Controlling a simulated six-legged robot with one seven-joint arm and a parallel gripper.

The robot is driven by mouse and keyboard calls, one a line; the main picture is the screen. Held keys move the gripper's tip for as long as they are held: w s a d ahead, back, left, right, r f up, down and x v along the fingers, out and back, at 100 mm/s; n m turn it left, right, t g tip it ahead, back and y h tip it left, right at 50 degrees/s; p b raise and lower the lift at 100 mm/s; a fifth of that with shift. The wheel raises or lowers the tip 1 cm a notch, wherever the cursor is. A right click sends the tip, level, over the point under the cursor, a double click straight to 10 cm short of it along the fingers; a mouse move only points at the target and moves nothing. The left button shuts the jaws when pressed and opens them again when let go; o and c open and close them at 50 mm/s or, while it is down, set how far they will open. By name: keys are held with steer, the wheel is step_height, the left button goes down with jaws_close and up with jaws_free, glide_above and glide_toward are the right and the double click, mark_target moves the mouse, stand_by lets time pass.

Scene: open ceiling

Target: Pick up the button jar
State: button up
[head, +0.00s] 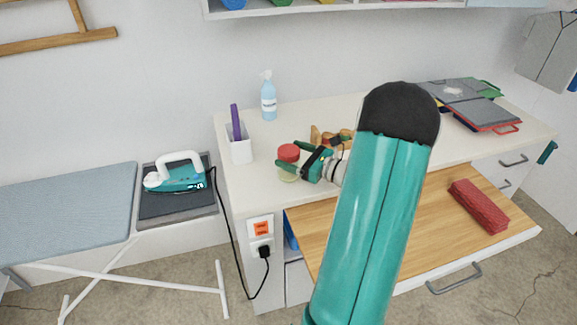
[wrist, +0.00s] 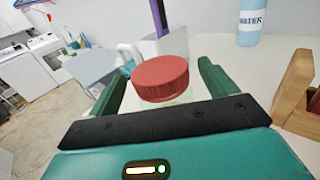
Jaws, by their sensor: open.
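The button jar (head: 289,161) has a red lid and a pale, see-through body. It stands upright on the white countertop (head: 200,0) near its left front part. In the wrist view the red lid (wrist: 160,78) fills the space between the fingers, and the lower body is mostly hidden behind my gripper's front bar. My gripper (head: 291,160) is open, with one green finger (wrist: 110,98) to the left of the jar and the other (wrist: 212,78) to the right. Gaps show between the fingers and the lid. Whether a finger touches the jar's body, I cannot tell.
A white holder (head: 241,149) with a purple item stands behind the jar, and a spray bottle (head: 268,98) stands farther back. Wooden pieces (head: 318,136) stand close by on the right. Bare countertop (head: 255,190) lies in front. A red case (head: 479,205) rests on the pulled-out wooden board.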

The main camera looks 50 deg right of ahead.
steer(key=shift+x, duration=0.95)
steer(key=c, duration=1.2)
steer(key=shift+r, duration=0.2)
